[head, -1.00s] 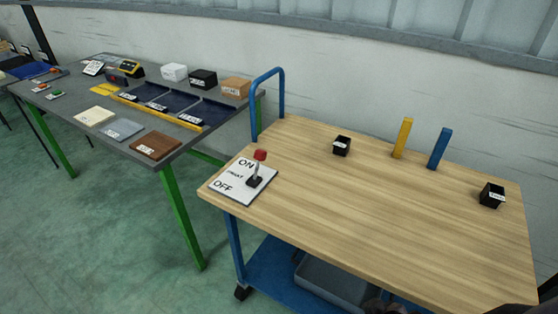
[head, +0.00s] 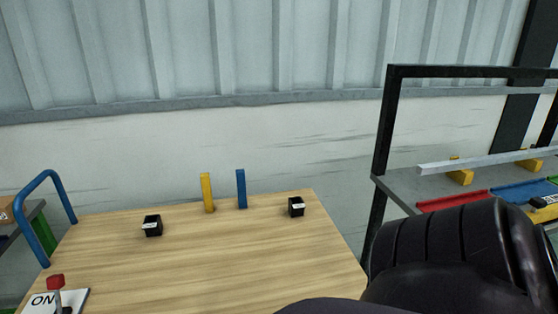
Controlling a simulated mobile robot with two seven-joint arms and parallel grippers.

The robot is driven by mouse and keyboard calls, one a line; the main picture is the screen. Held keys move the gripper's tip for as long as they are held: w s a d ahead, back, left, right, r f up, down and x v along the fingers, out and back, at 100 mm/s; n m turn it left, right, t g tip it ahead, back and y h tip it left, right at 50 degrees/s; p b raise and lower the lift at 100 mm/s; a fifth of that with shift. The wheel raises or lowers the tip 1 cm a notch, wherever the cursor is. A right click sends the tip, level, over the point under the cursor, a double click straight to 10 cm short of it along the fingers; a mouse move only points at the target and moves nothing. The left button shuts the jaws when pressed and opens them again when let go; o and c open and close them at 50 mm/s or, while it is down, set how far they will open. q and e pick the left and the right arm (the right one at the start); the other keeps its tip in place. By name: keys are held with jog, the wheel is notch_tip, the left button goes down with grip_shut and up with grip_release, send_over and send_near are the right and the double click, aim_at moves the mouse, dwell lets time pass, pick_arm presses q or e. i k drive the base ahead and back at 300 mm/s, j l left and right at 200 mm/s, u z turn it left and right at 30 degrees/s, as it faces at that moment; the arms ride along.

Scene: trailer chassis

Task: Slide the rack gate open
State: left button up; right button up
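The rack is a black frame (head: 383,145) at the right of the head view, cut off by the picture's right edge. A long pale bar (head: 485,160) lies across yellow blocks (head: 460,171) above its grey shelf (head: 402,190). I cannot tell whether this bar is the gate. The lower part of the rack is hidden behind a dark rounded arm link of mine. Neither of my grippers shows in the head view.
A wooden-topped cart (head: 220,255) with a blue handle (head: 45,215) stands in front. It carries two black boxes, a yellow post (head: 207,193), a blue post (head: 241,188) and an ON switch plate (head: 50,300). Red (head: 452,201) and blue trays sit on the rack shelf.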

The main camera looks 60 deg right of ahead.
aim_at(539, 212)
jog(key=z, duration=3.6)
jog(key=l+u, duration=0.2)
jog(key=u, duration=0.25)
jog(key=k, duration=0.05)
